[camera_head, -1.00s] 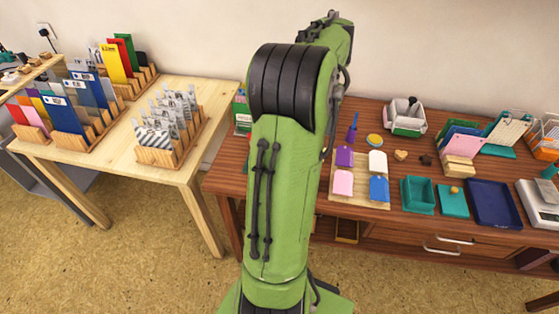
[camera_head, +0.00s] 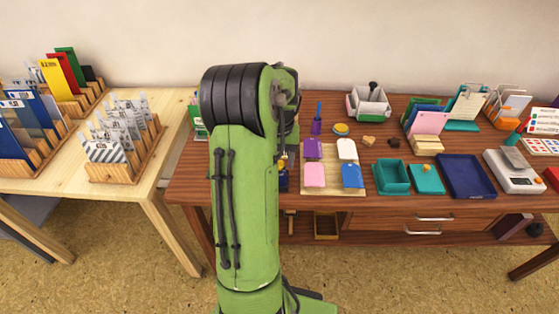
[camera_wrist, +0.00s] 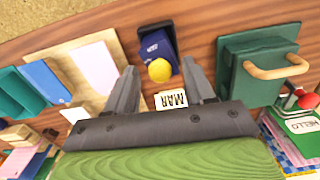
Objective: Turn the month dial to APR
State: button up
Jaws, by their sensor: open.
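The month dial appears as a dark blue block (camera_wrist: 157,45) with a round yellow knob (camera_wrist: 159,70) in the wrist view. A white card reading MAR (camera_wrist: 171,100) lies just beside the knob, on the gripper's side. My gripper (camera_wrist: 159,68) is open, its two grey fingers on either side of the knob with gaps visible; I cannot tell their height over it.
A green block with a wooden handle (camera_wrist: 262,66) stands right of the gripper in the wrist view. In the head view, coloured pads (camera_head: 315,175) lie on a board to the arm's right. A teal tray (camera_head: 391,190) and blue tray (camera_head: 466,191) are further right.

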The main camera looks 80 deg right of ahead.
grip_shut()
jog(key=shift+r+n, duration=0.1)
jog(key=shift+n, duration=0.3)
jog(key=n+p, duration=0.2)
jog(key=n, duration=0.9)
dwell(0.6)
grip_release()
